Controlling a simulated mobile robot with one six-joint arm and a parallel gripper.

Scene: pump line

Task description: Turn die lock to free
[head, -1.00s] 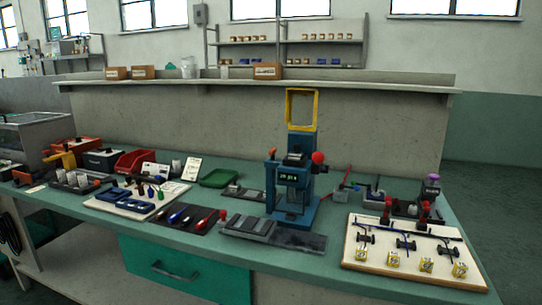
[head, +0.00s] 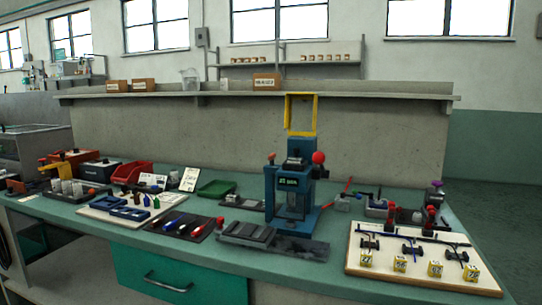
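A blue bench press (head: 270,188) stands upright on the green bench, right of the middle in the head view. It has a small lit display (head: 288,181), a red ball knob (head: 319,158) at its upper right and a smaller red knob (head: 271,157) at its upper left. A yellow frame (head: 300,96) rises above it. A flat dark grey plate (head: 300,250) lies at its foot. I cannot make out which part is the die lock, or its position; it is too small to tell. My gripper is not in view.
A dark slotted block (head: 245,233) lies at the press's front left. A pale board (head: 420,281) with yellow cubes and cables is at right. A black mat (head: 182,229) with screwdrivers, a green tray (head: 216,188) and red bin (head: 132,172) are left. A shelf (head: 220,91) runs behind.

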